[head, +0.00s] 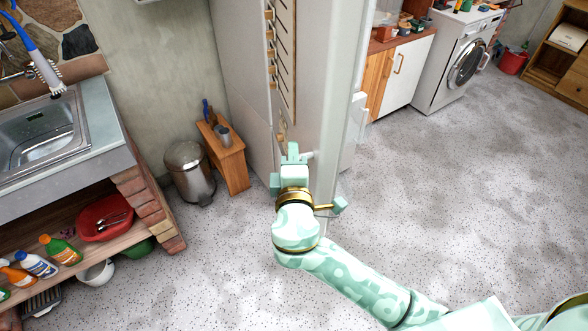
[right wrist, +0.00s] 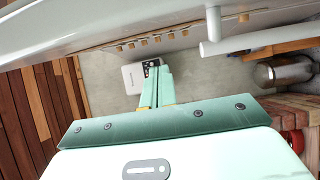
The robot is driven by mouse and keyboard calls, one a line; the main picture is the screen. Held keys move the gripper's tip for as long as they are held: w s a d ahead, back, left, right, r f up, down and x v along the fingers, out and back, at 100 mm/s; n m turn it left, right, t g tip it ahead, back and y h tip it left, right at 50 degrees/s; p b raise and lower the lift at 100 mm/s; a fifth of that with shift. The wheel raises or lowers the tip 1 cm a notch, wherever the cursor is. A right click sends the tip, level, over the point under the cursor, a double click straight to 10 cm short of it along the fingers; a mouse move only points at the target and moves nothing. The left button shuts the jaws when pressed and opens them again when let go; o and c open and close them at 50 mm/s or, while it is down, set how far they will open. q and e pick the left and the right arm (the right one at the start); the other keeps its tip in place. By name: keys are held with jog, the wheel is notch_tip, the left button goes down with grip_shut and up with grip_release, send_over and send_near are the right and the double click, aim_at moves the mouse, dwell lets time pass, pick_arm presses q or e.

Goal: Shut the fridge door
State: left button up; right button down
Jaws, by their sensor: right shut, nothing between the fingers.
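The fridge door (head: 335,90) is a tall pale panel, seen nearly edge-on in the head view. In the right wrist view a large white surface (right wrist: 90,25) with a white bar handle (right wrist: 255,38) crosses the top. My right gripper (head: 293,153) is shut and empty, low beside the door's left side; whether it touches is unclear. Its fingers also show in the right wrist view (right wrist: 157,85). How far the door stands open is hard to tell. My left gripper is not in view.
A wooden strip with pegs (head: 283,55) runs up a grey panel beside the door. A metal bin (head: 189,172), small wooden stand (head: 224,152) and brick sink unit (head: 150,210) are left. A washing machine (head: 455,65) is at the back right. Speckled floor on the right is clear.

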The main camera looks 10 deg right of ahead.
aim_at(312, 143)
jog(key=d, duration=0.1)
jog(key=w+d, duration=0.1)
jog(key=d, duration=0.1)
jog(key=w+d+p, duration=0.1)
jog(key=shift+w+d+f, duration=0.1)
jog(key=shift+w+d, duration=0.1)
jog(key=shift+d, duration=0.1)
jog(key=shift+d, duration=0.1)
